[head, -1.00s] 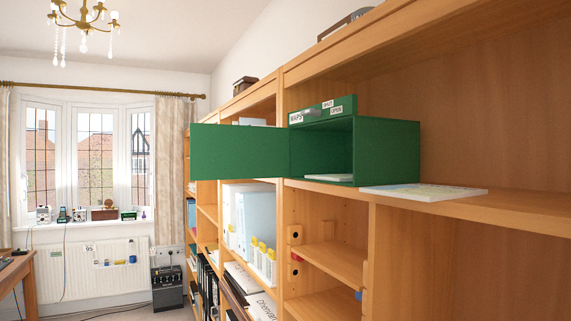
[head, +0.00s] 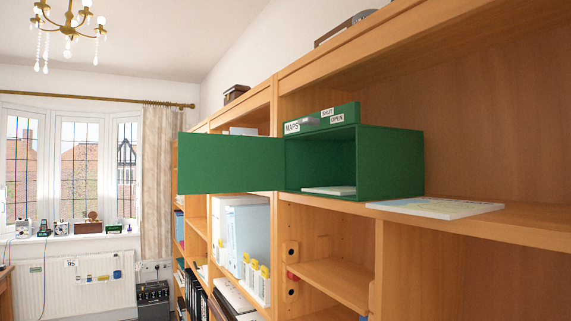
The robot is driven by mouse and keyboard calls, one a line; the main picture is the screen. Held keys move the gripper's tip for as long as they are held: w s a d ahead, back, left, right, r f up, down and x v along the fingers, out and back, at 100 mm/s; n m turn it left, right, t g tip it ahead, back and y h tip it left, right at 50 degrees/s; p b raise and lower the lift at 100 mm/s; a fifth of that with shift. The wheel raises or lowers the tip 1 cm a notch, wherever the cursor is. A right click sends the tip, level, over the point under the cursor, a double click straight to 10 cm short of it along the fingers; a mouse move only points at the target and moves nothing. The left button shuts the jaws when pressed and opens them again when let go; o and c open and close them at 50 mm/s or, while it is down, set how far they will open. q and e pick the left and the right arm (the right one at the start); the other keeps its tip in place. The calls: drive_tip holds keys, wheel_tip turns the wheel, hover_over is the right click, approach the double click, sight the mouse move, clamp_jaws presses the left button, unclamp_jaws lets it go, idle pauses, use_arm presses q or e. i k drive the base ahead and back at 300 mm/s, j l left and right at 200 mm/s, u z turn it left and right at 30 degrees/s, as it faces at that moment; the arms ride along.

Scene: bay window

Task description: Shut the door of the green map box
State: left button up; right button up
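The green map box (head: 391,162) stands on a wooden shelf at the middle right of the head view. Its front opening faces left toward the room. Its green door (head: 231,163) stands wide open, swung out to the left from the left edge of the opening. A pale flat stack (head: 329,190) lies on the box floor. Labels on the top strip read MAPS, SHUT and OPEN, with a small grey piece (head: 309,122) beside them. Neither of my grippers shows in the head view.
A flat map or booklet (head: 435,208) lies on the shelf right of the box, near the shelf edge. The wooden bookcase (head: 480,225) runs along the right. White files (head: 246,232) stand on a lower shelf below the door. Open room lies left, toward the bay window.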

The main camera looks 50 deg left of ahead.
sight(208, 163)
drive_tip(key=j+z, duration=0.2)
drive_tip(key=j, duration=0.45)
drive_tip(key=j+z, duration=0.25)
drive_tip(key=j, duration=0.35)
drive_tip(key=k+j+z, duration=0.2)
drive_tip(key=j, duration=0.45)
drive_tip(key=j+z, duration=0.2)
drive_tip(key=j, duration=0.4)
drive_tip(key=k+j, duration=0.1)
drive_tip(key=j, duration=0.35)
drive_tip(key=k+j, duration=0.1)
drive_tip(key=j, duration=0.4)
drive_tip(key=k+j, duration=0.1)
drive_tip(key=j, duration=0.35)
drive_tip(key=k+j, duration=0.1)
drive_tip(key=j, duration=0.35)
